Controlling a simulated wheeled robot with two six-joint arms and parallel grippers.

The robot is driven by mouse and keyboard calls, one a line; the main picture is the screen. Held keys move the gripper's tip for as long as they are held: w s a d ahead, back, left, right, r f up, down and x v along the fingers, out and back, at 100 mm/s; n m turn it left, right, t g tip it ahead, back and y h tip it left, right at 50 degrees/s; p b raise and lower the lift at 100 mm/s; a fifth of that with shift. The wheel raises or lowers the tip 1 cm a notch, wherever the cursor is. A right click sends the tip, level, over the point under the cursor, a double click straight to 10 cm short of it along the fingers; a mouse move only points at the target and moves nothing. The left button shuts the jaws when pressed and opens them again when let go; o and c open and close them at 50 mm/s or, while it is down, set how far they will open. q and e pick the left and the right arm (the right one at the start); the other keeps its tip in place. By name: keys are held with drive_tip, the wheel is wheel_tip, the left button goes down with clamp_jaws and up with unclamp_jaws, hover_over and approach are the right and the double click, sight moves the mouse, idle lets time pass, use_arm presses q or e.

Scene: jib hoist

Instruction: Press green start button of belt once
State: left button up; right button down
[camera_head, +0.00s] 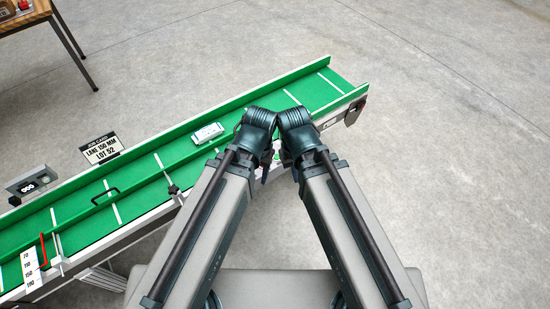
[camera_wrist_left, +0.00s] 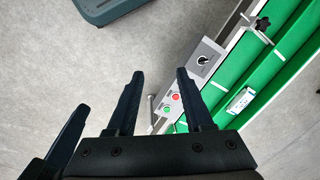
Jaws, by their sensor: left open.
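The green start button (camera_wrist_left: 167,109) is on a grey control box (camera_wrist_left: 202,67) fixed to the belt's side, in the left wrist view. A red button (camera_wrist_left: 176,97) sits right beside it. My left gripper (camera_wrist_left: 160,74) is open and empty; its right finger is close to the buttons in the picture, and I cannot tell its height above them.
The green belt (camera_head: 90,230) runs diagonally, with a small white-topped item (camera_head: 207,133) on it. A black knob (camera_wrist_left: 203,60) is on the control box. A lane sign (camera_head: 102,149) and a display box (camera_head: 33,182) stand along the far side. Floor to the right is clear.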

use_arm(q)
drive_tip(key=shift+o, duration=1.2)
drive_tip(key=shift+f+b, duration=0.3)
drive_tip(key=o, duration=0.4)
wheel_tip(320, 180, down, 4)
drive_tip(key=b, duration=0.4)
drive_tip(key=shift+f, duration=0.15)
use_arm(e)
drive_tip(key=m+t+y+b, duration=0.4)
drive_tip(key=t+y+b, duration=0.3)
drive_tip(key=b, duration=1.2)
hover_over(278, 159)
wheel_tip(278, 159, down, 17)
use_arm(q)
drive_tip(key=shift+o, duration=0.2)
wheel_tip(278, 159, down, 18)
use_arm(e)
drive_tip(key=shift+w+r, duration=0.1)
drive_tip(key=shift+r, duration=0.15)
use_arm(q)
drive_tip(key=shift+f, duration=0.15)
wheel_tip(278, 159, down, 9)
drive_tip(key=b, duration=0.8)
use_arm(e)
wheel_tip(278, 159, down, 9)
drive_tip(key=shift+r, duration=0.1)
use_arm(q)
drive_tip(key=shift+a+r, duration=0.1)
drive_tip(key=shift+r, duration=0.1)
